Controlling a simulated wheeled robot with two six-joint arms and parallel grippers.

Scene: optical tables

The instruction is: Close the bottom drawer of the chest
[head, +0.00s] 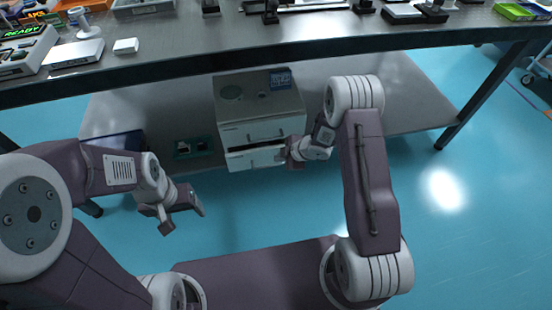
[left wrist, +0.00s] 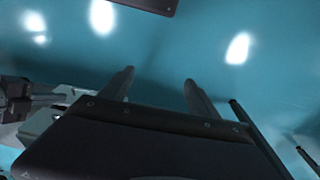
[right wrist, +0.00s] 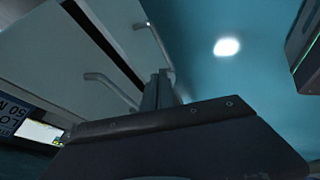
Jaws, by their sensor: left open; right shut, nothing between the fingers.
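The pale chest (head: 260,95) stands on the low shelf under the table. Its bottom drawer (head: 245,161) is partly out, with a dark gap above its front. In the right wrist view the drawer front (right wrist: 115,20) shows with a bar handle, beside the dark gap. My right gripper (head: 284,157) is shut and empty at the right end of the drawer front. Its fingers (right wrist: 160,80) are close to the drawer; I cannot tell if they touch it. My left gripper (head: 184,215) is open and empty, in front and left of the chest; its fingers (left wrist: 158,78) are spread over floor.
The low shelf (head: 410,105) runs beneath the optical table (head: 300,38), whose edge is above the chest. A dark green tray-like item (head: 194,147) and a blue box (head: 115,145) lie left of the chest. The floor (head: 480,200) at right is clear.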

